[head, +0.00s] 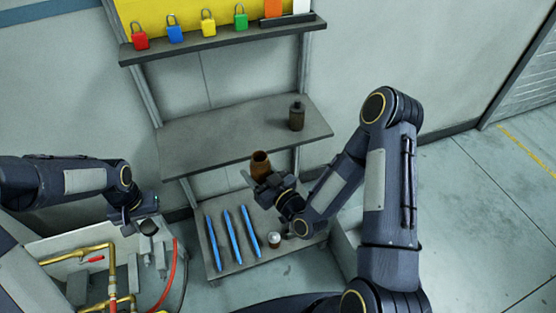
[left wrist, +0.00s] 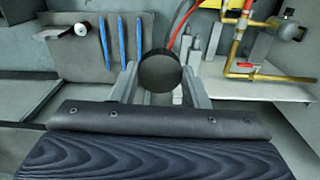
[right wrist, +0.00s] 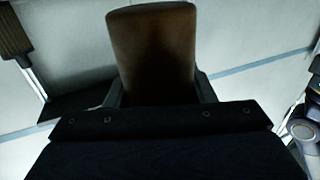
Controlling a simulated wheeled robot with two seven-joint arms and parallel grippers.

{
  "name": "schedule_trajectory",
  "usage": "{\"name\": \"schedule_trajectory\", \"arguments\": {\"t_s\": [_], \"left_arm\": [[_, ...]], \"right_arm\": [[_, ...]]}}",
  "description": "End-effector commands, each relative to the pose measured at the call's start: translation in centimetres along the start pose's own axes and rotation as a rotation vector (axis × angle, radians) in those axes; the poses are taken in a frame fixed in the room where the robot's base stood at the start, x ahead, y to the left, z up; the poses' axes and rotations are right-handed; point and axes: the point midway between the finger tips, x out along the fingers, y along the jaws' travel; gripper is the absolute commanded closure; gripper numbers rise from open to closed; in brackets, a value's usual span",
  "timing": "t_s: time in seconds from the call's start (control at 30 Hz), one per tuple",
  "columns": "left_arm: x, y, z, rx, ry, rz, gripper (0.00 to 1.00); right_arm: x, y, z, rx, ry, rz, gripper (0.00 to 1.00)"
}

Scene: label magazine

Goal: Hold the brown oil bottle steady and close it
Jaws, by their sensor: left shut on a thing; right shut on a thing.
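The brown oil bottle (head: 260,163) is held up in front of the shelves, its open mouth showing at the top in the head view. My right gripper (head: 264,183) is shut on its body; the bottle (right wrist: 152,52) fills the middle of the right wrist view between the fingers. My left gripper (head: 146,222) is shut on a round black cap (left wrist: 160,71), which sits between its fingertips in the left wrist view. The cap (head: 148,228) is well to the left of the bottle and lower in the head picture, apart from it.
A dark bottle (head: 297,116) stands on the middle shelf (head: 215,132). Three blue strips (head: 230,235) and a small white-topped container (head: 274,239) are on the lower shelf. Brass pipes (head: 108,265) are below my left gripper. Coloured padlocks (head: 208,23) line the top shelf.

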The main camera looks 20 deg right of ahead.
Motion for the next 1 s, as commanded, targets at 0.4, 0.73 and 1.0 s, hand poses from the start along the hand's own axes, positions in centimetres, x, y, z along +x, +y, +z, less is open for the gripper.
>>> {"name": "schedule_trajectory", "arguments": {"t_s": [0.4,0.73,1.0], "left_arm": [[0.0,0.0,0.0,0.000,0.000,0.000,0.80],[0.0,0.0,0.0,0.000,0.000,0.000,0.80],[-1.9,2.6,-2.2,0.039,0.008,-0.008,0.80]], "right_arm": [[3.4,-5.9,1.7,-0.001,0.002,-0.300,0.92],[3.5,-6.1,1.8,0.000,0.000,-0.309,0.92],[3.5,-6.0,1.8,0.000,0.001,-0.308,0.92]]}}
